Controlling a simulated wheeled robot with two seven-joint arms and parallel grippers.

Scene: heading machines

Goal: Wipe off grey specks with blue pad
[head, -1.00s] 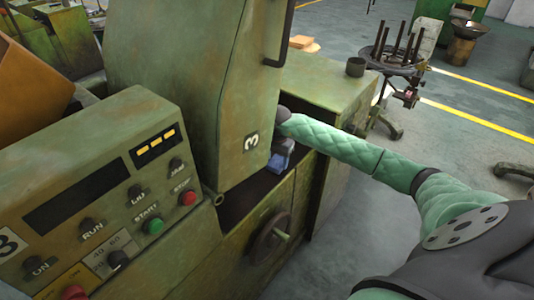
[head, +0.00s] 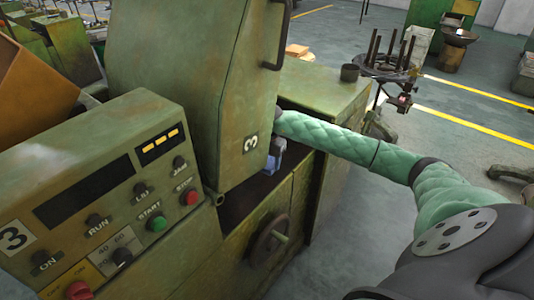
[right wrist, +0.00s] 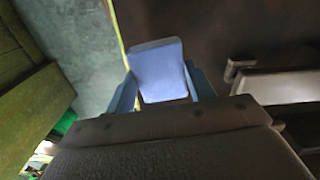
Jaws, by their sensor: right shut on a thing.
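My right gripper (head: 273,161) reaches into the opening of the green machine and is mostly hidden behind the raised guard marked 3 (head: 215,90). In the right wrist view, the blue pad (right wrist: 158,70) sits between its two blue fingers, which are shut on it. The pad's broad face shows. Dark brown surface lies beyond it on the right, but I cannot tell whether the pad touches anything. I cannot make out any grey specks. My left gripper is not in view.
The control panel (head: 100,215) with buttons stands at the left. A handwheel (head: 270,238) sticks out below the opening. In the right wrist view, a pale metal bar (right wrist: 285,87) lies to the right of the pad.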

